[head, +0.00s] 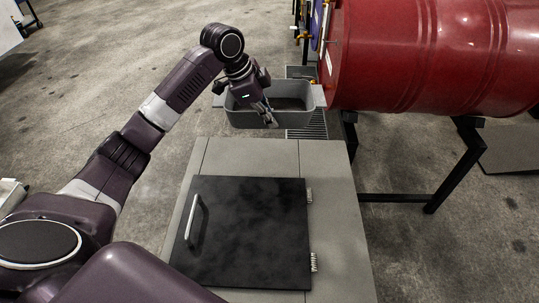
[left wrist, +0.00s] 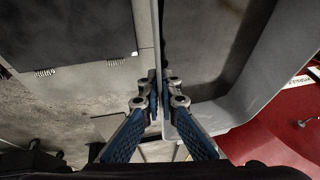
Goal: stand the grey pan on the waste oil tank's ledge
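The grey pan (head: 243,119), an open rectangular tub with a tab handle at each end, is upright at the far end of the grey cabinet, dark inside. My left gripper (head: 270,118) reaches down at the pan's near wall. In the left wrist view the gripper (left wrist: 160,103) is shut on that wall (left wrist: 157,45), one finger on each side. Whether the pan rests on anything cannot be told. The grey cabinet (head: 335,215), which looks like the waste oil tank, has a black lid (head: 255,235) with a pale handle. My right gripper is out of view.
A red drum (head: 430,55) lies on a black stand (head: 440,185) right of the pan, close to its right handle. Open concrete floor lies to the left and beyond.

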